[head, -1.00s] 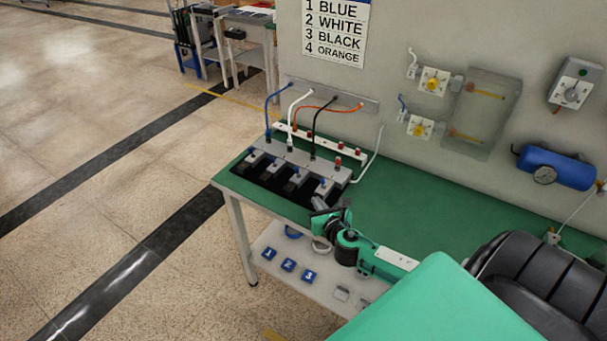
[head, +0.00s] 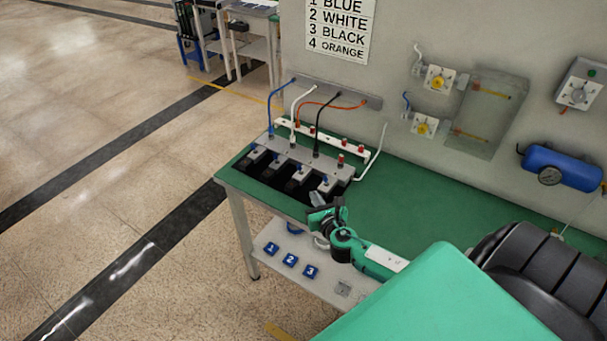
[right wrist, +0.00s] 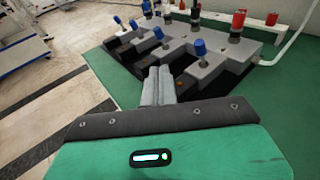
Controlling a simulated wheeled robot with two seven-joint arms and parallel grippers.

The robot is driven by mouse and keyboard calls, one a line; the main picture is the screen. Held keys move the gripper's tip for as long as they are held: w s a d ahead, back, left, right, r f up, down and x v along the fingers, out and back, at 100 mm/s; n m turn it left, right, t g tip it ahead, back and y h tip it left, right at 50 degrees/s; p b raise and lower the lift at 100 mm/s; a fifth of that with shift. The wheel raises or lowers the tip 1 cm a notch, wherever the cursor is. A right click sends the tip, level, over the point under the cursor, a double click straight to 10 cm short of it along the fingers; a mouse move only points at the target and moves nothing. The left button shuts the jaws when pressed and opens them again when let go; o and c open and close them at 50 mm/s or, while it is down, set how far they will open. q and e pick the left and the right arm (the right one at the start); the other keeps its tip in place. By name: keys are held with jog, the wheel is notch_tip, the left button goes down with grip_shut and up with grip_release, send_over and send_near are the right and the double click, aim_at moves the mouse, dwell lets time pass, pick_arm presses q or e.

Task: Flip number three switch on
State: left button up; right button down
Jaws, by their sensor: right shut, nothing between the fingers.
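A grey switch unit (head: 318,160) stands on the green table, with a row of blue-tipped toggles along its front blocks. The third toggle from the left (head: 297,168) shows in the right wrist view (right wrist: 158,33) as the second nearest. The nearest toggle (right wrist: 200,47) stands upright just beyond and right of my fingers. No numbers are readable on the unit. My right gripper (head: 315,200) is shut and empty, in front of the unit's right end. Its grey fingers (right wrist: 158,84) point toward the unit and appear apart from the toggles. My left gripper is not in view.
A wall sign (head: 340,28) lists 1 blue, 2 white, 3 black, 4 orange. Coloured cables run from a wall strip (head: 330,92) to the unit. A white bar (head: 345,147) with red knobs lies behind. The green tabletop (head: 430,195) to the right is clear.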

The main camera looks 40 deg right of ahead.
aim_at(300, 169)
jog(key=x, duration=0.3)
jog(key=p+x, duration=0.1)
jog(key=x, duration=0.3)
jog(key=r+p+x, duration=0.1)
jog(key=x, duration=0.3)
jog(key=shift+r, duration=0.1)
